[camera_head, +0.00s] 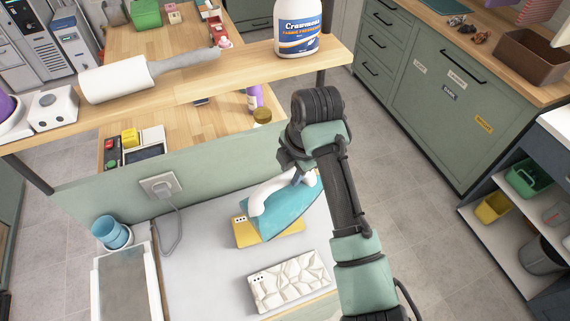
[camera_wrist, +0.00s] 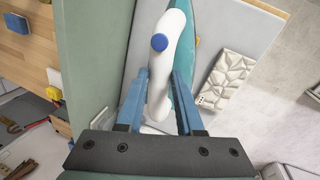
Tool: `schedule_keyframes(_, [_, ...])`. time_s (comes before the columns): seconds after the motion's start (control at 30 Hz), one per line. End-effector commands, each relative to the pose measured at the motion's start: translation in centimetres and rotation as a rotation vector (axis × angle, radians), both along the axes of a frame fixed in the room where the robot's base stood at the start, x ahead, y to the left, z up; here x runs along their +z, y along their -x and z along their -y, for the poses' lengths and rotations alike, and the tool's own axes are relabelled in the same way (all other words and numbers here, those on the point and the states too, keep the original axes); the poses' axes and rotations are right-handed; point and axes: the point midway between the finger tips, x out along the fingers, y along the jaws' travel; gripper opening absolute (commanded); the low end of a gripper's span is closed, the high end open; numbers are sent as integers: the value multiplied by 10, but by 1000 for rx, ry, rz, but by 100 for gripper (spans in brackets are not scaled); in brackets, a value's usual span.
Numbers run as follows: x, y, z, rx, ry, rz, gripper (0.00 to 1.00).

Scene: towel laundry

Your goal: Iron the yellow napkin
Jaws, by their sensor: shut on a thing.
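The yellow napkin (camera_head: 243,231) lies on the grey-white ironing surface (camera_head: 205,270), with part of it showing at the left and right of the iron. The iron (camera_head: 284,211) has a teal body and a white handle and is over the napkin, covering its middle. I cannot tell whether its soleplate touches the cloth. My gripper (camera_wrist: 160,90) is shut on the iron's white handle (camera_wrist: 171,62), with its blue fingers on either side. In the head view my arm hides most of the gripper.
A white crinkled cloth (camera_head: 290,282) lies on the surface in front of the iron. A wooden shelf (camera_head: 215,85) with a lint roller (camera_head: 118,80) and a white bottle (camera_head: 297,28) runs above the back. A blue cup (camera_head: 111,232) stands at the left.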

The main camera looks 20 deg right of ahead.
Motion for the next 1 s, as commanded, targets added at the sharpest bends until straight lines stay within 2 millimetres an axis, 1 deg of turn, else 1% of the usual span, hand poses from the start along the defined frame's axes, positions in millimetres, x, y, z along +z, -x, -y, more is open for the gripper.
schedule_keyframes(0.07, [3,0,2,27,1,7,0])
schedule_keyframes(0.27, [-3,2,3,54,2,7,0])
schedule_keyframes(0.47, [-19,2,3,54,2,6,0])
schedule_keyframes(0.7, [-44,1,3,53,3,7,0])
schedule_keyframes(0.8, [-51,2,4,52,4,8,0])
schedule_keyframes(1.0, [-56,2,3,52,4,8,0])
